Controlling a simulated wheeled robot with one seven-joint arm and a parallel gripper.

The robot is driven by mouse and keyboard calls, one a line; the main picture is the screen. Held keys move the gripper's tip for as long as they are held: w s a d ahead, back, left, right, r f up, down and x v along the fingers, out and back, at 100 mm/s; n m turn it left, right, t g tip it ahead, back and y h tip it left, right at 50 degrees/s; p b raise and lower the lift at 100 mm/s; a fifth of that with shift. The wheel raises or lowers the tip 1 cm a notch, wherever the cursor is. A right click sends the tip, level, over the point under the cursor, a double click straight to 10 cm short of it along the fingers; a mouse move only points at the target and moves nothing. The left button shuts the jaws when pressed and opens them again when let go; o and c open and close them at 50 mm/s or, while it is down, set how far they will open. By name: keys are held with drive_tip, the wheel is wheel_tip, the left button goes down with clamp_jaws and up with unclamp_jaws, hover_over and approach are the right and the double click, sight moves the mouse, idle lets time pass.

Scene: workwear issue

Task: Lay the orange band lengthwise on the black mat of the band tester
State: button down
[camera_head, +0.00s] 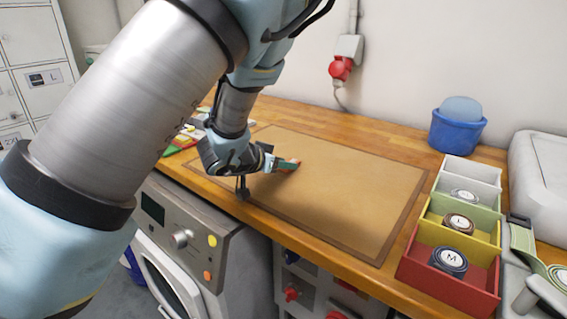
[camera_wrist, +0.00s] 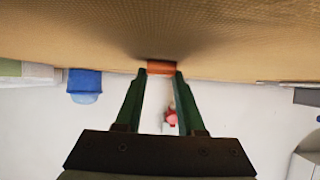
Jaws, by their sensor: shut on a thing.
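My gripper (camera_head: 284,165) is low over the tan work surface on the wooden bench, its fingers pointing right in the head view. In the wrist view my gripper (camera_wrist: 163,76) has its two green fingers shut on the orange band (camera_wrist: 161,67), which shows as a short orange block between the tips. I cannot make out the band tester's black mat in either view.
The tan panel (camera_head: 345,190) with a dark border is mostly bare. A divided coloured box (camera_head: 455,285) with several labelled rolls stands right, a blue bin (camera_head: 457,131) behind it. A grey device with a green strap (camera_head: 523,240) is at far right. Cards (camera_head: 180,140) lie left.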

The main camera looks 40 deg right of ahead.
drive_tip(key=c, duration=0.5)
unclamp_jaws()
drive_tip(key=shift+r, duration=0.1)
drive_tip(key=b+v, duration=0.1)
drive_tip(key=v, duration=1.1)
drive_tip(key=shift+a, duration=0.1)
